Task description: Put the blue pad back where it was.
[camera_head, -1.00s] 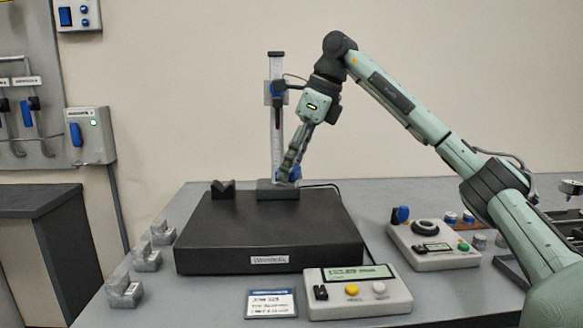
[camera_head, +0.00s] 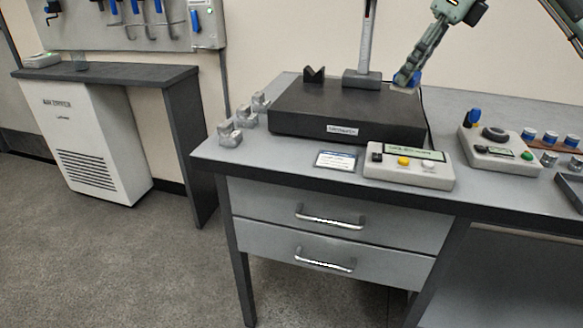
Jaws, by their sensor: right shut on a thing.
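My right gripper (camera_head: 407,80) reaches down from the upper right, just right of the height gauge's base and over the back right part of the dark granite plate (camera_head: 340,112). It is shut on the blue pad (camera_head: 417,78), of which a small blue part shows beside the fingertips. The fingers hide the rest of the pad. I cannot tell whether the pad touches the plate. My left gripper is not in view.
The height gauge (camera_head: 362,78) and a dark V-block (camera_head: 314,75) stand at the back. A display box (camera_head: 408,166), a label card (camera_head: 336,160) and metal blocks (camera_head: 230,134) surround the plate. A control box (camera_head: 500,152) stands right. Drawers (camera_head: 330,215) are below.

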